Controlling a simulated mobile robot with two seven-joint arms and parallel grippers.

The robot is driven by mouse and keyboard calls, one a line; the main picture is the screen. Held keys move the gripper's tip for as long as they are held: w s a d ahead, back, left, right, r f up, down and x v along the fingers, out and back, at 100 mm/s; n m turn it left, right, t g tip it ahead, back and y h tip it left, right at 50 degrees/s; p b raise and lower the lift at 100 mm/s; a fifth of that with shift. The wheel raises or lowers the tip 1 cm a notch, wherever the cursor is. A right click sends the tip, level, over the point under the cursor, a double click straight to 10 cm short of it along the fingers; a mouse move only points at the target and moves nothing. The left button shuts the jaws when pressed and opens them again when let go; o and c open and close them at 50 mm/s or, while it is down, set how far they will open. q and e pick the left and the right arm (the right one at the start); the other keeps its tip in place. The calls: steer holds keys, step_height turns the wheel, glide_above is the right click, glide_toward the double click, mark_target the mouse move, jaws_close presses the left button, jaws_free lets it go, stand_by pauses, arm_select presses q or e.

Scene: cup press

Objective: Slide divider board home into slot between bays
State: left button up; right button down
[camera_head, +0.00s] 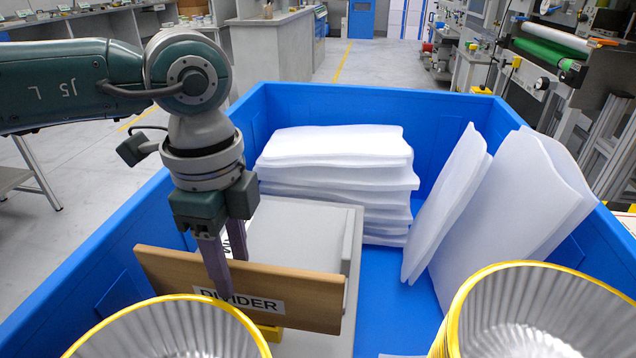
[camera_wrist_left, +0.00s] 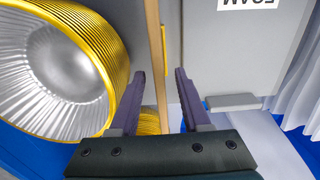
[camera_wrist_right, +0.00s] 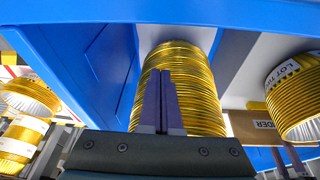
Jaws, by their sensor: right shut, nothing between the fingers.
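The divider board (camera_head: 165,272) is a brown wooden plank with a white "DIVIDER" label. It stands on edge, slightly slanted, across the near part of the blue crate (camera_head: 100,262). My left gripper (camera_head: 230,278) is over it, one finger on each side. In the left wrist view the board (camera_wrist_left: 154,50) runs between the spread fingers (camera_wrist_left: 159,75), with gaps visible on both sides. The slot is not clearly visible. My right gripper (camera_wrist_right: 160,78) is shut and empty in the right wrist view, in front of a gold cup stack (camera_wrist_right: 200,95). It is outside the head view.
White foam sheets (camera_head: 335,150) lie stacked at the crate's back, and more sheets (camera_head: 515,200) lean at the right. Gold-rimmed cups stand at the near left (camera_head: 165,335) and near right (camera_head: 545,315). A grey panel (camera_head: 300,235) lies behind the board. Blue floor shows at centre right.

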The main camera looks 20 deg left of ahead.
arm_select(q)
step_height(320, 180, up, 10)
steer(key=p, duration=0.1)
steer(key=shift+p, duration=0.4)
steer(key=shift+d, duration=0.1)
stand_by(0.7)
